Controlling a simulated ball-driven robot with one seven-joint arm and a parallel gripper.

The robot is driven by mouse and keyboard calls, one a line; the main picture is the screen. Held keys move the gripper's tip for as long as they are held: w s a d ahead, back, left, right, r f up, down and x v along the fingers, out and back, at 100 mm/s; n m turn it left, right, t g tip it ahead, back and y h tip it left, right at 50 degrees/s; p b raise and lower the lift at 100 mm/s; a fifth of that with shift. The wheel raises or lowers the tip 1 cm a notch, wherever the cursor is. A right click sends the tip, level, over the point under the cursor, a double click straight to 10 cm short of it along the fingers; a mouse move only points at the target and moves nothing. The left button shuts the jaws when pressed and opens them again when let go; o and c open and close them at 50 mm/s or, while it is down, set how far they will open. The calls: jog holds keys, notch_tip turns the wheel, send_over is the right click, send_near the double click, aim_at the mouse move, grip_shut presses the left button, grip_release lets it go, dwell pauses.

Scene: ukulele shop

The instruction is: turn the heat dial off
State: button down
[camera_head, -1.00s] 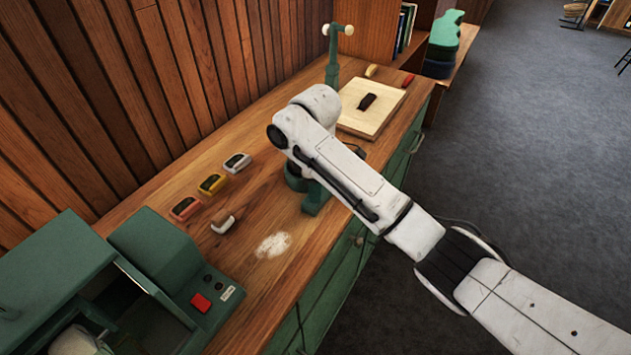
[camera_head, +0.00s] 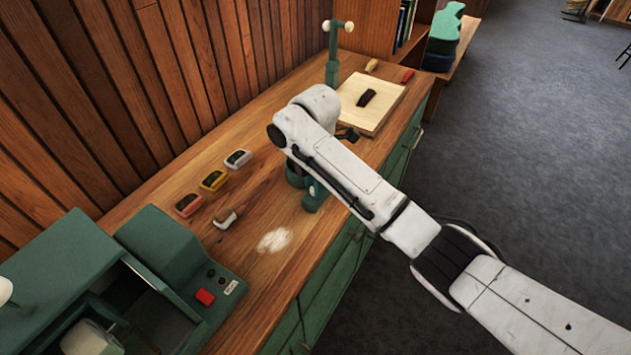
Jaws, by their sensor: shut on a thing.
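My white arm reaches over the bench, and its bent end covers the spot below it. My gripper is hidden behind the arm, so I cannot see its jaws or what they touch. A small dark part (camera_head: 348,134) shows past the arm's right side; I cannot tell whether it belongs to my gripper. A green fixture (camera_head: 315,195) shows partly below the arm on the bench. I cannot make out the heat dial; it may be behind my arm.
A green machine (camera_head: 165,250) with a red button (camera_head: 205,297) stands at the left front. Several small coloured blocks, one yellow (camera_head: 213,180), lie along the wooden bench (camera_head: 255,205). A green post (camera_head: 332,65) and a pale board (camera_head: 385,118) are behind. Grey floor (camera_head: 530,130) is clear at right.

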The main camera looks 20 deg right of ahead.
dwell(0.4)
jog(key=c, duration=0.9)
grip_release()
jog(key=shift+o, duration=0.2)
notch_tip(320, 180, up, 11)
jog(key=p, duration=0.2)
jog(key=shift+f, duration=0.1)
